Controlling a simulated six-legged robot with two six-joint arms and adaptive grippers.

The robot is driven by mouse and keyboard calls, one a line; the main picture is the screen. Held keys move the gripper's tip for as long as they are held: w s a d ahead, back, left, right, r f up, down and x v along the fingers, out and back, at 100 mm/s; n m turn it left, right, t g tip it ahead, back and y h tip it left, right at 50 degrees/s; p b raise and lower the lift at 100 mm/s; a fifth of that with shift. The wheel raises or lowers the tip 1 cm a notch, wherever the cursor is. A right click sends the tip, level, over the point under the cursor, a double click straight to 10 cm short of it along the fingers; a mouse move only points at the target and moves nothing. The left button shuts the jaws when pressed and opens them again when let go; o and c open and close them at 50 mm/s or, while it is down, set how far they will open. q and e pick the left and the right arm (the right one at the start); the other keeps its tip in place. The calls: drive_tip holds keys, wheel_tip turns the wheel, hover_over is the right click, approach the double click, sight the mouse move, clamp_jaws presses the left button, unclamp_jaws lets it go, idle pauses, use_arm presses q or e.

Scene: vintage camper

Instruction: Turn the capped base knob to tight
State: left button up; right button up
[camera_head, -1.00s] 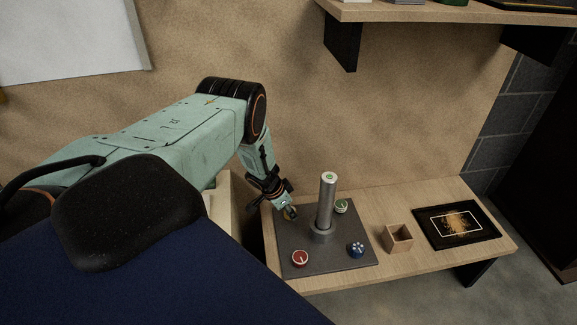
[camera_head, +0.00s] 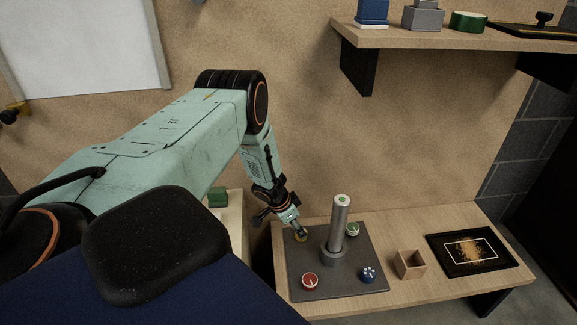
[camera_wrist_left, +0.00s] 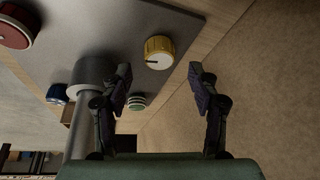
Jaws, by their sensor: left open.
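A dark grey base plate (camera_head: 315,285) carries an upright metal post (camera_head: 340,217) in a round collar, with several knobs around it. A yellow knob (camera_wrist_left: 159,52) has a white top with a dark pointer line. A red knob (camera_head: 310,281) has a white pointer. A blue knob (camera_head: 368,274) has white spots. A green knob (camera_head: 352,230) sits behind the post. I cannot tell for certain which is the capped base knob. My left gripper (camera_wrist_left: 162,82) is open, pointing at the yellow knob with a gap; in the head view it partly hides that knob. My right gripper is not in view.
The post stands close beside my left gripper. A small wooden box (camera_head: 410,264) and a dark framed picture (camera_head: 472,252) sit to the right on the wooden bench (camera_head: 395,222). A shelf (camera_head: 450,38) juts out above. A wall is behind.

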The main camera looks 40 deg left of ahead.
use_arm(q)
drive_tip(key=v, duration=0.8)
idle(0.8)
drive_tip(key=s+d+n+h, duration=0.15)
drive_tip(key=s+d, duration=0.25)
drive_tip(key=d, duration=0.7)
drive_tip(key=s+d+n+h, duration=0.1)
drive_tip(key=s+d+h, duration=0.25)
drive_tip(key=d, duration=0.75)
drive_tip(key=s+d+f+n+g+y, duration=0.2)
drive_tip(key=s+g+y, duration=0.35)
drive_tip(key=s, duration=1.75)
wheel_tip(320, 180, up, 13)
drive_tip(key=p, duration=1.3)
drive_tip(key=shift+w+a+t, duration=0.25)
drive_tip(key=shift+w+t, duration=0.1)
drive_tip(key=shift+t, duration=0.1)
